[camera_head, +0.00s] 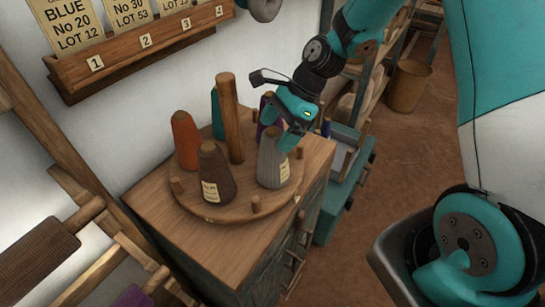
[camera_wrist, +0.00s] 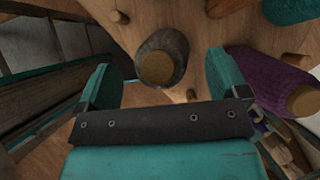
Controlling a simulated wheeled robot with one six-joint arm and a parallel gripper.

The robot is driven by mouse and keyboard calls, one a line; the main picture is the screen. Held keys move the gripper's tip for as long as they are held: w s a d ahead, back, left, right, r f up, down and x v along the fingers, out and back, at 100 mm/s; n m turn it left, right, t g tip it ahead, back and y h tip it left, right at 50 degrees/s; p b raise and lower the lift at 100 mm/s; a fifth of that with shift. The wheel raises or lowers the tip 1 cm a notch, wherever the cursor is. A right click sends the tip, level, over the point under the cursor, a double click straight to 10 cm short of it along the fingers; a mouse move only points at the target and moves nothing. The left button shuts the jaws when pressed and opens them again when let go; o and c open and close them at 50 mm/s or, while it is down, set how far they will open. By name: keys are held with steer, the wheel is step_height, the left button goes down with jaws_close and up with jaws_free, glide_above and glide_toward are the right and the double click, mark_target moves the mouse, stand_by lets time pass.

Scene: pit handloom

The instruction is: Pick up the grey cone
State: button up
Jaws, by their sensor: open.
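The grey cone (camera_head: 272,165) stands upright on a round wooden peg board (camera_head: 225,208) and carries a pale label. Its cork-coloured top (camera_wrist: 157,67) shows in the wrist view, roughly between my two fingers and slightly beyond their tips. My gripper (camera_head: 284,132) is open and empty, just above and beside the top of the grey cone. In the wrist view its teal fingers (camera_wrist: 162,74) stand wide apart, one on each side of the cone's top. Whether either finger touches the cone I cannot tell.
A brown cone (camera_head: 217,175), an orange cone (camera_head: 185,142), a teal cone (camera_head: 217,115) and a purple cone (camera_wrist: 262,78) share the board. A tall wooden post (camera_head: 230,120) rises in its middle. Short pegs stand around it. The wooden cabinet top (camera_head: 160,225) is clear in front.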

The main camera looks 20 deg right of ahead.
steer(key=shift+x, duration=1.1)
steer(key=c, duration=1.4)
